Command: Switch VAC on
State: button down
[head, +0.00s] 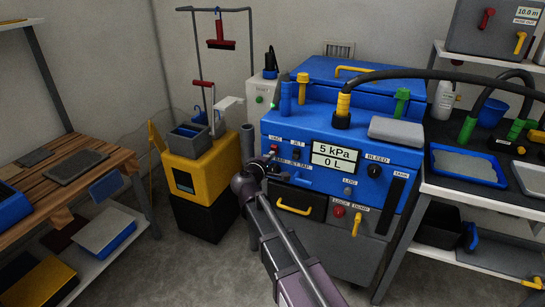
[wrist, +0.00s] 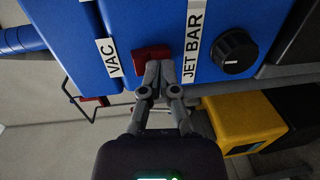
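The blue machine (head: 350,135) has a small VAC label (head: 275,135) at the upper left of its front panel. In the wrist view the VAC label (wrist: 109,57) is beside a small red switch (wrist: 153,54). My gripper (wrist: 160,68) has its two fingertips together just at the lower edge of the red switch, with nothing visible between them. I cannot tell whether they touch it. In the head view my gripper (head: 272,168) is close to the panel's left side. The display (head: 336,156) reads 5 kPa and 0 L.
A black knob (wrist: 233,50) is beside the JET BAR label (wrist: 193,46). A yellow and black unit (head: 201,180) stands left of the machine. A wooden workbench (head: 95,150) is at the left. A shelf with a blue tray (head: 468,165) is at the right.

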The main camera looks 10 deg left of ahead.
jog(key=s+a+f+b, duration=0.2)
jog(key=s+a, duration=0.1)
jog(key=s, duration=0.9)
jog(key=shift+s+a+f, duration=0.2)
jog(key=shift+s+a, duration=0.1)
jog(key=shift+a, duration=0.1)
jog(key=s+d+f+m+g, duration=0.3)
jog(key=d+f+m+g, duration=0.3)
jog(key=d, duration=0.7)
jog(key=s+d+f+m+g, duration=0.2)
jog(key=d+f+m+g, duration=0.35)
jog(key=d, duration=0.75)
jog(key=s+d+f+m+g+y, duration=0.3)
jog(key=s+d+f+g+y, duration=0.25)
jog(key=s, duration=0.25)
notch_tip(320, 180, up, 36)
jog(key=t+p, duration=0.1)
jog(key=p, duration=3.4)
jog(key=shift+f, duration=0.2)
